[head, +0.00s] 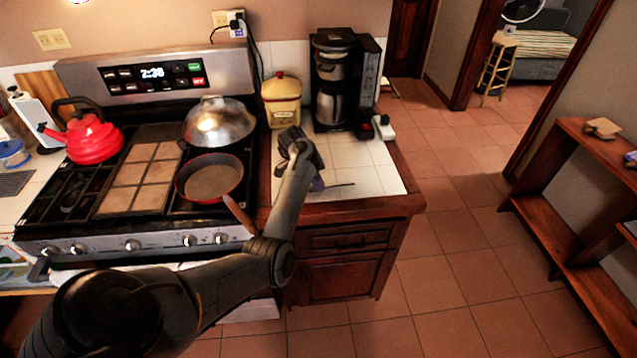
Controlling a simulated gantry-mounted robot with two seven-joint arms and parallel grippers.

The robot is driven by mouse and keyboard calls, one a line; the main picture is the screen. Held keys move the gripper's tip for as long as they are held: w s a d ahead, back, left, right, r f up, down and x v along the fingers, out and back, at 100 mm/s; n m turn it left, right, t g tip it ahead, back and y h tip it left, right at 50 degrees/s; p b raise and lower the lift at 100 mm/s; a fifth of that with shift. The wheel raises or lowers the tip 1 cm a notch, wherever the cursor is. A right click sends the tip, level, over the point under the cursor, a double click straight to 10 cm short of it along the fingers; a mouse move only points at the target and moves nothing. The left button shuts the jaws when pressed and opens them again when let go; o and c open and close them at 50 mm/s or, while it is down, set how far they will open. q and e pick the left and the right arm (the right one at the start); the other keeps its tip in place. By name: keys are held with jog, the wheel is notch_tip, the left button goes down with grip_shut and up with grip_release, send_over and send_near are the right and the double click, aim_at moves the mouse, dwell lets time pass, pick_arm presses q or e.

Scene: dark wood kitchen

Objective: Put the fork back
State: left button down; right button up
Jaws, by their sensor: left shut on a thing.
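My left gripper (317,184) hangs over the white tiled counter to the right of the stove, its fingers pointing down. It is shut on a thin dark piece, which looks like the fork (342,185), sticking out to the right of the fingertips. The fork lies close to the counter surface; whether it touches the tiles is unclear. The fingers and the fork's other end are mostly hidden by my wrist. The drawer (345,240) under this counter is shut. My right gripper is not in view.
A yellow canister (281,101) and a coffee maker (334,85) stand at the back of the counter. A frying pan (210,179), a domed pan (217,124) and a red kettle (92,138) sit on the stove. The tiles (372,172) right of my gripper are clear.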

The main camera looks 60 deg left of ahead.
pick_arm(q)
jog(key=shift+f, duration=0.5)
jog(key=c, duration=1.2)
grip_release()
jog(key=shift+o, duration=0.2)
jog(key=shift+r, duration=0.1)
